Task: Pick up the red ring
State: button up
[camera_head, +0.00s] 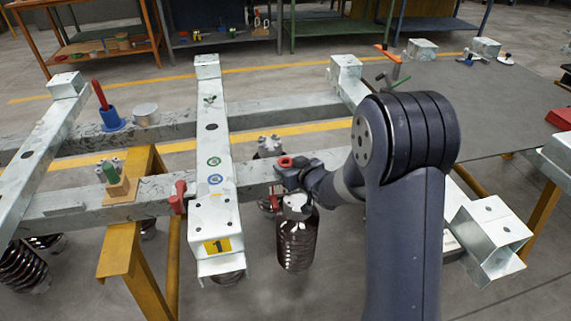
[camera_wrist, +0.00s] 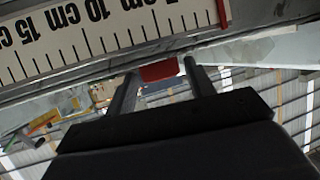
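A red ring (camera_head: 286,161) with a dark centre shows in the head view, by the long grey beam right of the plate marked 1. My gripper (camera_head: 292,176) is right at it, and the arm hides part of that spot. In the wrist view, my gripper's two dark fingers (camera_wrist: 161,68) stand apart. A red piece (camera_wrist: 160,72), probably the ring, lies between their tips with narrow gaps on both sides. I see no clear contact. Its full shape is hidden in that view.
A ruler (camera_wrist: 80,40) crosses the top of the wrist view, close to the fingertips. A red clamp (camera_head: 179,198) stands left of the plate (camera_head: 215,215). A dark ribbed insulator (camera_head: 297,240) hangs below my gripper. A blue-based red post (camera_head: 102,100) stands on the rear beam.

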jog(key=c, duration=0.7)
